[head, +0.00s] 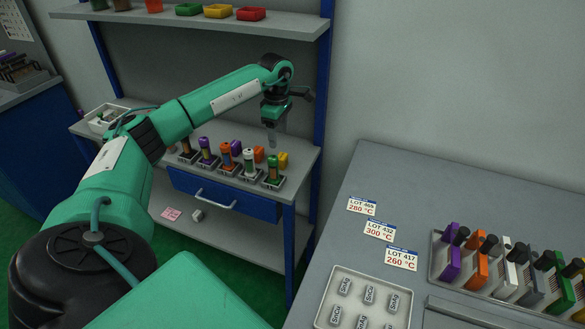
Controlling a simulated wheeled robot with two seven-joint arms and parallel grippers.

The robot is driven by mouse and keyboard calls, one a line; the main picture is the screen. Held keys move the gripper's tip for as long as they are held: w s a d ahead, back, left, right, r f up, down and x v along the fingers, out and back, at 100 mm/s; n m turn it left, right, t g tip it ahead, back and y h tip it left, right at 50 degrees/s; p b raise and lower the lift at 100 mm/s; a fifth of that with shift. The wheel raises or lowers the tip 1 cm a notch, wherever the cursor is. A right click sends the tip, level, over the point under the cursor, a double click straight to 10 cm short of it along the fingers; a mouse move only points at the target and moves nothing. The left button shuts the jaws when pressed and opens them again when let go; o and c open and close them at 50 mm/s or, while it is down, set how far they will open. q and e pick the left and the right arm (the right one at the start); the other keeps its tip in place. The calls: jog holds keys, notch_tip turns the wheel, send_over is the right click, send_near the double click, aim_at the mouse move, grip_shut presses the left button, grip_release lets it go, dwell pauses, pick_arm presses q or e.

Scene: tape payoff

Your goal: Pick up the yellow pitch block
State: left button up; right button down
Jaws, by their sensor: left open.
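The yellow pitch block (283,160) is small and stands on the grey bench top (308,150) at the back, near the bench's right end. My left gripper (272,141) is open and empty, pointing down. In the picture its fingertips are above and slightly left of the yellow block; they look apart from it. The exact height and depth between them cannot be told. My right gripper is not in view.
An orange block (259,154) stands just left of the yellow one. Several coloured tools in holders (249,164) line the bench front. A shelf (180,18) with coloured trays hangs above. A grey counter (430,190) at right carries lot labels, a tray (362,300) and a tool rack (437,262).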

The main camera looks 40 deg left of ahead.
aim_at(281, 156)
pick_arm(q)
jog(key=shift+f, duration=0.3)
jog(key=f, duration=0.2)
jog(key=f+p, duration=0.1)
jog(key=f, duration=0.3)
jog(key=shift+d, duration=0.35)
jog(key=shift+f, duration=0.45)
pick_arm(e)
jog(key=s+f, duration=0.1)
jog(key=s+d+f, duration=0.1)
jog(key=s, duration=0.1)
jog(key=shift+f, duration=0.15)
pick_arm(q)
jog(key=shift+c, duration=0.2)
jog(key=c, duration=1.1)
jog(key=shift+r, duration=0.1)
jog(key=shift+c, duration=0.7)
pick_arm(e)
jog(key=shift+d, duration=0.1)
pick_arm(q)
jog(key=shift+r, duration=0.1)
